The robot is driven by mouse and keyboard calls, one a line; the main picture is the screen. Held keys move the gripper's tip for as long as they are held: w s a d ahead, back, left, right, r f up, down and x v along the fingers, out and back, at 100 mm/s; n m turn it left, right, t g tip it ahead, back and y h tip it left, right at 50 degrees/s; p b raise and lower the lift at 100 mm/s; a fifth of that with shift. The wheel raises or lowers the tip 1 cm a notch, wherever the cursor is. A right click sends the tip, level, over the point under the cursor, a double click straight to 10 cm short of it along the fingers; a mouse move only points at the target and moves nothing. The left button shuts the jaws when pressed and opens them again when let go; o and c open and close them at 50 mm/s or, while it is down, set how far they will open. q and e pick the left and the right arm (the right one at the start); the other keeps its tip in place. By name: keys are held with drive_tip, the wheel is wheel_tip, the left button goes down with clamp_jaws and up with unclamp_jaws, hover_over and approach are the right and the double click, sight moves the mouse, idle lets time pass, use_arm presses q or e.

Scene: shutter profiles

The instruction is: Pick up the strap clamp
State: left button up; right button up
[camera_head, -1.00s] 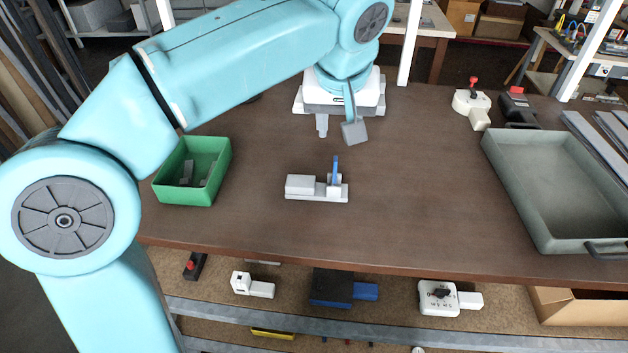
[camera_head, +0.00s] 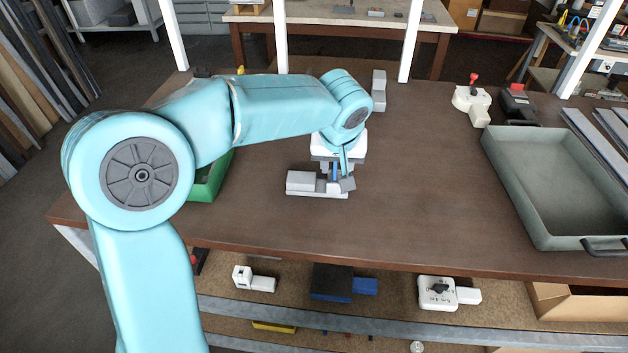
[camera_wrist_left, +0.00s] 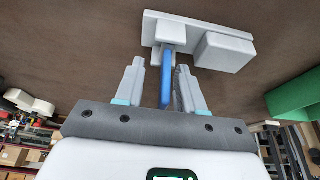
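The strap clamp (camera_head: 303,182) is a light grey base with a block on its left and an upright blue lever on its right. It sits on the brown table. My left gripper (camera_head: 337,176) is down at its right end, partly hiding it. In the wrist view the left gripper (camera_wrist_left: 161,88) is open, with one finger on each side of the blue lever (camera_wrist_left: 168,86) and gaps between. The clamp's base (camera_wrist_left: 195,30) lies beyond the fingertips there. My right gripper is not in view.
A green bin (camera_head: 207,183) is partly behind my left arm. A grey tray (camera_head: 520,190) stands at the right. A white device with a red knob (camera_head: 471,98) and a grey block (camera_head: 379,90) are at the back. The table between clamp and tray is clear.

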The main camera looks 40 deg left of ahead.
use_arm(q)
drive_tip(key=shift+s+a, duration=0.15)
drive_tip(key=shift+s, duration=0.25)
drive_tip(key=shift+c, duration=0.3)
drive_tip(key=shift+w, duration=0.15)
drive_tip(key=c, duration=0.5)
drive_tip(key=shift+w+f, duration=0.1)
drive_tip(key=shift+w, duration=0.05)
clamp_jaws()
